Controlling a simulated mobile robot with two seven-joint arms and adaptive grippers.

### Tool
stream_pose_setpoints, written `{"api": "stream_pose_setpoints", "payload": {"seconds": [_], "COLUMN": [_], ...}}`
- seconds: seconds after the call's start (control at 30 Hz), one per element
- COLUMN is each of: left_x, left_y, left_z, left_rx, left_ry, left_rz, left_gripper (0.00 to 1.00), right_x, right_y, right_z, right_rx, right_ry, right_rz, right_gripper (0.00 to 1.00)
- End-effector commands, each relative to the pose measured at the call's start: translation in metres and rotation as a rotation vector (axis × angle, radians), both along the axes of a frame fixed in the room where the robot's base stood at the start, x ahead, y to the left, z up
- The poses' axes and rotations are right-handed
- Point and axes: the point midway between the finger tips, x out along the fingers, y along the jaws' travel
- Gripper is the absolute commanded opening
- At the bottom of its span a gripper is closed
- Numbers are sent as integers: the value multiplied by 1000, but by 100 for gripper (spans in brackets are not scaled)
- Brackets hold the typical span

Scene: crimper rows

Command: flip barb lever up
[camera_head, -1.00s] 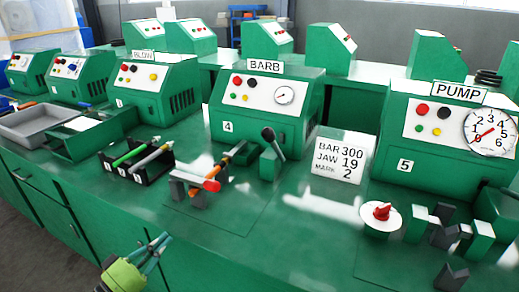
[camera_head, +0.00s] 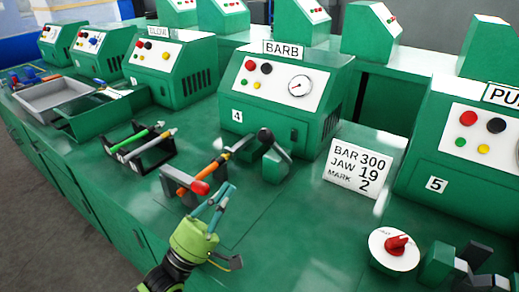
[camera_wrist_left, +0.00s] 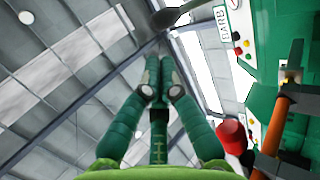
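The BARB machine (camera_head: 290,85) is a green box with number 4, a gauge and coloured buttons. In front of it a lever with a black ball knob (camera_head: 265,136) tilts on a green block (camera_head: 276,167); a dark knob (camera_wrist_left: 168,17) shows at the top of the left wrist view. My left gripper (camera_head: 226,190) is nearer the front edge than the lever, beside the red end and apart from the knob. Its fingertips look together and empty. My right gripper is out of view.
A red dial (camera_head: 396,245) sits at the front right. A black rack (camera_head: 140,150) with pens and a grey tray (camera_head: 65,97) are left. Bench top between lever and dial is clear.

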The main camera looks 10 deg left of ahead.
Motion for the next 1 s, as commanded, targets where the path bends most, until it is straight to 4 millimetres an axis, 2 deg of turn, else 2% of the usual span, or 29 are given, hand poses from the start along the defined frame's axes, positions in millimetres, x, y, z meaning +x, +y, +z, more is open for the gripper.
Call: {"api": "stream_pose_setpoints", "payload": {"seconds": [0.1,0.27,0.47,0.7,0.83,1.0], "left_x": [0,3,21,50,60,66], "left_y": [0,-2,-13,-33,-40,-44], "left_z": [0,3,23,49,57,61], "left_rx": [0,0,-1,-1,1,2], "left_ry": [1,-1,-4,-3,-2,1], "left_rz": [0,1,2,0,1,1], "left_gripper": [0,0,0,0,0,0], "right_x": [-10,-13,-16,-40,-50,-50], "right_y": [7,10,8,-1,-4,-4], "right_z": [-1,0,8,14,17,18], "right_rx": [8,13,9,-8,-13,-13], "right_ry": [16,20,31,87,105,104], "right_rz": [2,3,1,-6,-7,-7], "right_gripper": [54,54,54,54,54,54]}}
